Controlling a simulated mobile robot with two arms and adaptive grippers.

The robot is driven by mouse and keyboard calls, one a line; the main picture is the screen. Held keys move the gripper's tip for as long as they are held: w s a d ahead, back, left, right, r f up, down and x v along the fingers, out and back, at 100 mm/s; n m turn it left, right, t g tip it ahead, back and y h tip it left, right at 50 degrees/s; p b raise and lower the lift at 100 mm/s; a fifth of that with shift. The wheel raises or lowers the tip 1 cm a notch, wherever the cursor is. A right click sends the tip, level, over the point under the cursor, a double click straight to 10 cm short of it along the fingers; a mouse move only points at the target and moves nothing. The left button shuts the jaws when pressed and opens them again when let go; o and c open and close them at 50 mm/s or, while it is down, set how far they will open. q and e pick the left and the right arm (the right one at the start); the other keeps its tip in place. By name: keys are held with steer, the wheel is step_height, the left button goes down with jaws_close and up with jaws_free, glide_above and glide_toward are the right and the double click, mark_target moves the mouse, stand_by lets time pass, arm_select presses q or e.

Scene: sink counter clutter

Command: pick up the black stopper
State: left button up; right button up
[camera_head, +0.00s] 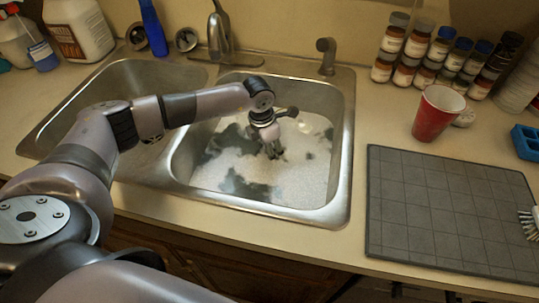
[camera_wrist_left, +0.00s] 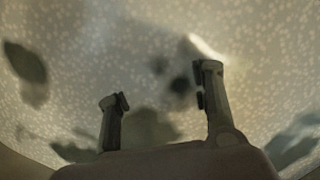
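My left gripper (camera_head: 275,152) reaches down into the right sink basin (camera_head: 343,150), at the speckled, cloudy surface there. In the left wrist view its two fingers (camera_wrist_left: 163,86) stand wide apart, with nothing clearly held between them. A small blurred dark spot (camera_wrist_left: 180,85) shows beyond the fingers in that view; I cannot tell if it is the black stopper. No stopper can be made out clearly in the head view, where the gripper and dark patches cover part of the basin. My right gripper is not in view.
The faucet (camera_head: 219,38) stands behind the basins, and the steel divider and rims surround my gripper. A red cup (camera_head: 437,113), spice jars (camera_head: 420,40) and a grey mat (camera_head: 440,215) are on the right counter. A blue bottle (camera_head: 153,28) stands at the back left.

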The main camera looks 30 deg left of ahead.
arm_select(q)
steer(key=shift+s+f, duration=0.1)
steer(key=c, duration=0.7)
